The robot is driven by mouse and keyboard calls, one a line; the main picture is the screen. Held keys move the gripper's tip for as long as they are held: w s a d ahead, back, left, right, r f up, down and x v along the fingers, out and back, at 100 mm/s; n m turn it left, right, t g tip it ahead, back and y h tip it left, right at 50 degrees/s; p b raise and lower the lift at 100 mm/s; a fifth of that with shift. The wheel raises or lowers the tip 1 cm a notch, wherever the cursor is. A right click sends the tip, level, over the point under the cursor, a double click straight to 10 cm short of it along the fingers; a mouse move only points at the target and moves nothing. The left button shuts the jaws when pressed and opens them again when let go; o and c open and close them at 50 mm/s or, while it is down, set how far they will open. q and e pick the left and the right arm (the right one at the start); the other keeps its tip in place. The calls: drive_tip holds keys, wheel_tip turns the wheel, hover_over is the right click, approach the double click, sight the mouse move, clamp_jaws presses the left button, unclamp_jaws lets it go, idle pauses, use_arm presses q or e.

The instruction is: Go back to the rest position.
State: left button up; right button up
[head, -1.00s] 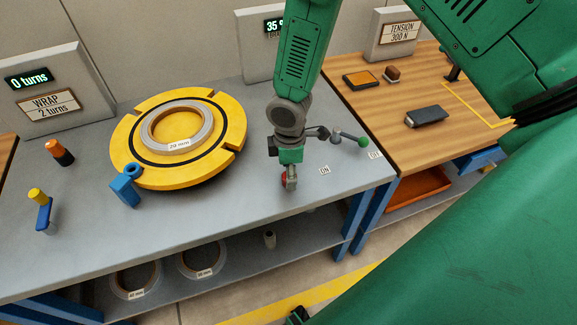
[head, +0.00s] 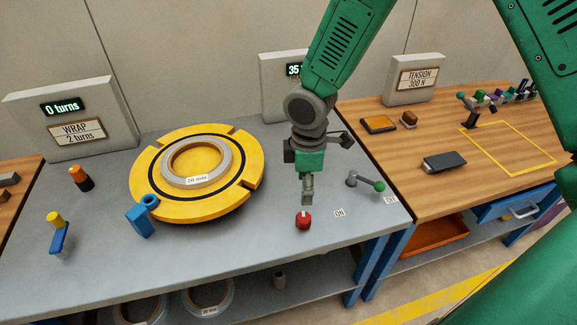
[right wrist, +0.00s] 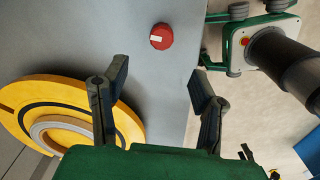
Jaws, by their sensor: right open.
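My right gripper (head: 307,200) points down over the grey table, open and empty, just above and apart from a red knob (head: 303,220) with a pale mark. In the right wrist view my two fingers (right wrist: 160,85) stand wide apart with nothing between them, and the red knob (right wrist: 161,37) lies beyond them. My left gripper is not in view.
A yellow turntable (head: 240,192) carries a grey coil (head: 222,174). A lever with a green ball (head: 379,186) stands right of the knob. A blue post (head: 139,221) and a blue-yellow handle (head: 59,238) stand left. A wooden table (head: 440,125) adjoins right.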

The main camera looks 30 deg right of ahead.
drive_tip(key=s+f, duration=0.2)
drive_tip(key=s+a+f+m, duration=0.1)
drive_tip(key=f, duration=0.1)
drive_tip(key=s+a+f+m+y, duration=0.1)
drive_tip(key=s+f, duration=0.1)
drive_tip(key=shift+s+f+g+b, duration=0.3)
drive_tip(key=shift+s+f+b, duration=0.05)
drive_tip(key=s+d+f+m+b, duration=0.1)
drive_tip(key=s+f+m, duration=0.4)
drive_tip(key=s, duration=0.3)
drive_tip(key=s+d+f+m+t+h, duration=0.1)
drive_tip(key=s+d+f+m, duration=0.1)
drive_tip(key=s+f+m, duration=0.3)
drive_tip(key=s+f, duration=0.1)
drive_tip(key=s, duration=0.3)
drive_tip(key=shift+b, duration=0.35)
